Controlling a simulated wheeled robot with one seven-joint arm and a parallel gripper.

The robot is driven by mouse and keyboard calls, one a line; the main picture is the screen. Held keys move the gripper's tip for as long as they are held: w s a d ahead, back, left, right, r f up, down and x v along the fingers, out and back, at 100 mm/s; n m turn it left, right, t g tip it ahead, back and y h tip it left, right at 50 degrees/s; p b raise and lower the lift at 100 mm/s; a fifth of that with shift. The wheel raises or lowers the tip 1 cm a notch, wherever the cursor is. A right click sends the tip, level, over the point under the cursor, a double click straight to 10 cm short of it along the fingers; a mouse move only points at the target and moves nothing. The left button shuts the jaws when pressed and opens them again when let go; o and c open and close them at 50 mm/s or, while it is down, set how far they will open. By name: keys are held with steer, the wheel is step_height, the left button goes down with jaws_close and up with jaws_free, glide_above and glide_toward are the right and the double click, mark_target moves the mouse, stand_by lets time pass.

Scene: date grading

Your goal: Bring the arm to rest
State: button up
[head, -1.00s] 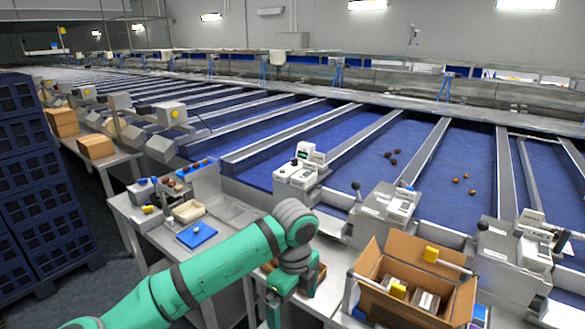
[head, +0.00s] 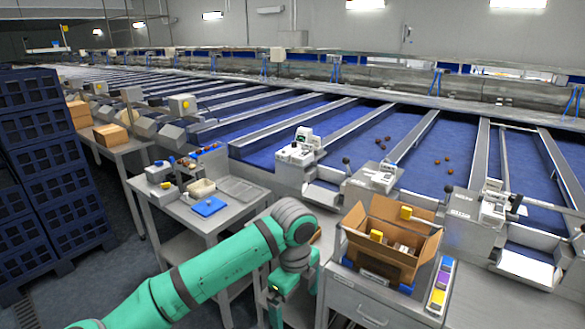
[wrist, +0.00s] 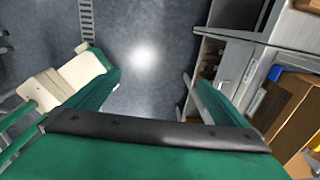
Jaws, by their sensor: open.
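My green arm (head: 215,270) reaches in from the bottom left of the head view, bent at a dark grey joint. My gripper (head: 281,300) hangs low beyond that bend, in front of the workbenches and near the bottom edge. In the wrist view my gripper (wrist: 153,78) is open, with its two green fingers spread wide. Only grey floor shows between them, and nothing is held.
An open cardboard box (head: 378,262) stands on a bench to the right. Dark blue crates (head: 45,165) are stacked at the left. Blue sorting lanes (head: 460,150) lie behind.

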steer(key=w+d+r+n+t+h, duration=0.1)
steer(key=d+n+t+h, duration=0.5)
steer(key=d, duration=0.8)
steer(key=d+r+n+t+h, duration=0.1)
steer(key=d+n+t+h, duration=0.4)
steer(key=d, duration=1)
steer(key=s+a+f+n+t+y, duration=0.5)
steer(key=s+a+f+n+y, duration=0.3)
steer(key=s+a+f+n, duration=0.75)
steer(key=s+a+y, duration=0.1)
steer(key=s+a, duration=0.6)
steer(key=s, duration=0.4)
steer(key=s+a+f+m+y, duration=0.1)
steer(key=s+a+y, duration=0.1)
steer(key=s+a, duration=0.5)
steer(key=s, duration=0.4)
steer(key=shift+s+a+f+g, duration=0.25)
steer(key=shift+s+g, duration=0.15)
